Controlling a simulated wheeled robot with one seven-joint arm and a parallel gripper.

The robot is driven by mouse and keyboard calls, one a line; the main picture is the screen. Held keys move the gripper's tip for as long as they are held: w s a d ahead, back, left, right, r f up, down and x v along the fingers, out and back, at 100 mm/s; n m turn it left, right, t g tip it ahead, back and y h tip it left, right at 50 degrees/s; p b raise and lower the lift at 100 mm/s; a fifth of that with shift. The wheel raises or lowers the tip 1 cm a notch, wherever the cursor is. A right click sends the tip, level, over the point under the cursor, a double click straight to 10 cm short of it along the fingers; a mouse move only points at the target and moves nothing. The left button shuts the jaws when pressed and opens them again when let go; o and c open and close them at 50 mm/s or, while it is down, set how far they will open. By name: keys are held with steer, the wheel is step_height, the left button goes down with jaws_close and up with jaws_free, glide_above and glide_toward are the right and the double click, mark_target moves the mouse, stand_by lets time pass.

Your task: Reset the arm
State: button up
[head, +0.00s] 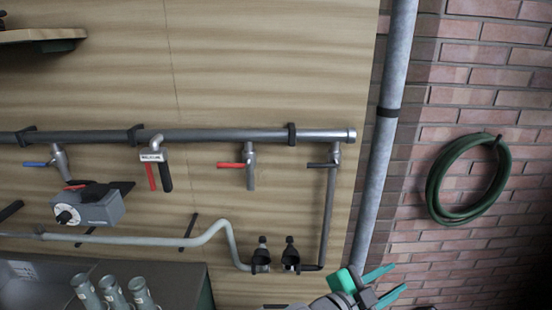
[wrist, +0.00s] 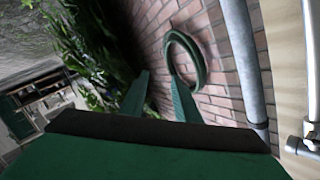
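My gripper (head: 381,283) is at the bottom right of the head view, in front of the lower end of the grey downpipe and the brick wall. Its two green fingers point right and stand apart with nothing between them. In the wrist view the two green fingers (wrist: 160,100) are also spread, with the brick wall and the coiled hose beyond them. Part of my arm shows at the bottom edge of the head view; the rest is out of the picture.
A horizontal pipe (head: 225,136) with taps crosses the wooden panel. A grey downpipe (head: 391,90) stands beside it. A green hose (head: 437,193) hangs on the brick wall (head: 470,125). Metal cylinders (head: 113,290) stand at lower left. Plants (wrist: 85,50) show in the wrist view.

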steer(key=s+a+f+n+t+y, duration=0.4)
steer(key=a+f+n+t+y, duration=0.15)
steer(key=a+f+n, duration=0.35)
steer(key=s+a+f+n+t+y, duration=0.4)
steer(key=s+f+n+y, duration=0.15)
steer(key=n, duration=0.55)
steer(key=s+a+f+y, duration=0.1)
steer(key=s+a+f, duration=0.2)
steer(key=s, duration=0.4)
steer(key=s+a+f+m+g+y, duration=0.1)
steer(key=s+a+f, duration=0.2)
steer(key=s+a, duration=0.2)
steer(key=s+a+f+m+g, duration=0.1)
steer(key=s+a+f, duration=0.2)
steer(key=s, duration=0.8)
steer(key=shift+a+y, duration=0.4)
steer(key=shift+a, duration=0.25)
